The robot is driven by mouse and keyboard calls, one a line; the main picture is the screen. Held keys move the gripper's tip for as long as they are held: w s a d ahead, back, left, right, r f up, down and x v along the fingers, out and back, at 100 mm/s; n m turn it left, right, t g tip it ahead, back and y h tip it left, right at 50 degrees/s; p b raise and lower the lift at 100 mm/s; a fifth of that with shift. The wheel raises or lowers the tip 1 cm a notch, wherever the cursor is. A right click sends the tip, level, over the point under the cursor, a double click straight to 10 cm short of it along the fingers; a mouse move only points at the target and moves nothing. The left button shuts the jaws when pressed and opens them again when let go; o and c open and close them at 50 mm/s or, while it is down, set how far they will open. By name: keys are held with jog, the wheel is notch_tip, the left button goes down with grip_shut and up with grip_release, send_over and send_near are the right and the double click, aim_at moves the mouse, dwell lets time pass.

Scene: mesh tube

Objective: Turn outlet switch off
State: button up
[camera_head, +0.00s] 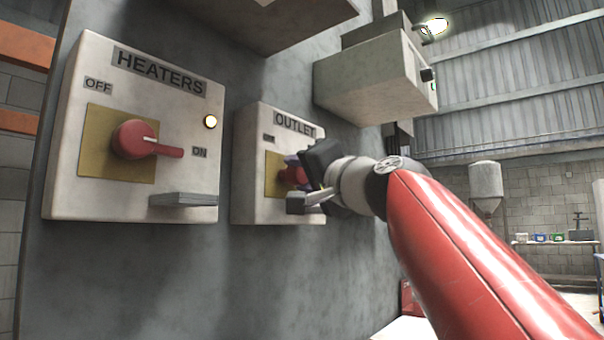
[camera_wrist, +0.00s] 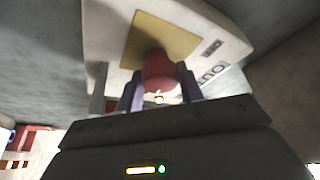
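The outlet switch box (camera_head: 246,190) is a light grey panel labelled OUTLET, right of the heaters box in the head view. Its yellow plate (camera_head: 271,181) carries a red rotary knob (camera_head: 291,176), partly hidden by my gripper (camera_head: 309,183). In the wrist view the red knob (camera_wrist: 160,72) sits on the yellow plate (camera_wrist: 168,38). My gripper's two purple fingers (camera_wrist: 160,90) stand on either side of the knob and look spread apart. Whether either finger touches it is unclear. The outlet's position labels are mostly hidden or unreadable.
A grey box (camera_head: 370,78) overhangs the upper right.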

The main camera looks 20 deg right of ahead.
jog(key=c, duration=0.4)
